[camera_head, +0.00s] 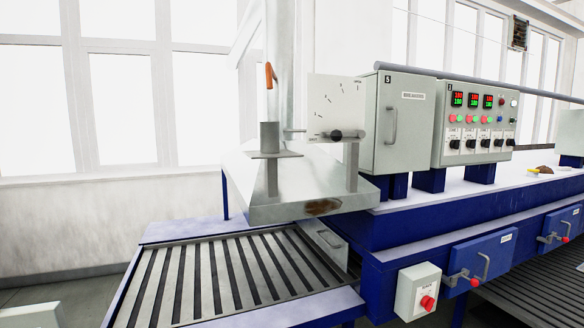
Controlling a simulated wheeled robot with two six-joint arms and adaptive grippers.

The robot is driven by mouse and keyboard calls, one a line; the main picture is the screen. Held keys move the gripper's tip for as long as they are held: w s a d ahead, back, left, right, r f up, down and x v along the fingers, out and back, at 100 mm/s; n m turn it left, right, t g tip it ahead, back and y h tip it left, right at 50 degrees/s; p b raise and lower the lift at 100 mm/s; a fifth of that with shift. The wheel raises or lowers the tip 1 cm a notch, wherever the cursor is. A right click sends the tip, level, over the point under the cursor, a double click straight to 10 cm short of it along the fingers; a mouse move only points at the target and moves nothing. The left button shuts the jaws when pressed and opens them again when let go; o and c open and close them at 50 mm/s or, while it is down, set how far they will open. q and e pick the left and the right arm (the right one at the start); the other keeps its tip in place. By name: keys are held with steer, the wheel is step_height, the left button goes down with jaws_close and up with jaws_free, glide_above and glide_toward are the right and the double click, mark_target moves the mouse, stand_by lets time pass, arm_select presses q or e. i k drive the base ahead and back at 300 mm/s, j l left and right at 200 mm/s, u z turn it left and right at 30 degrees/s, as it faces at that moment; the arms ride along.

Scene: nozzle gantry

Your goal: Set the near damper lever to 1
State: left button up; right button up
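A pale upright plate (335,103) with an arc of small dark marks stands on the duct to the left of the grey cabinets. The marks are too small to read. A lever with a dark knob (337,135) lies about level across the plate's lower edge. I take this as the near damper lever, but no label confirms it. An orange handle (269,76) hangs close to upright on the duct behind and left of the plate. Neither of my grippers is in view.
A grey metal hood (280,190) carries the plate, above a slatted conveyor (230,275). Grey control cabinets (405,120) stand close on the right.

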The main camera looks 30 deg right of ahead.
mark_target(336, 136)
steer(key=z, duration=1.25)
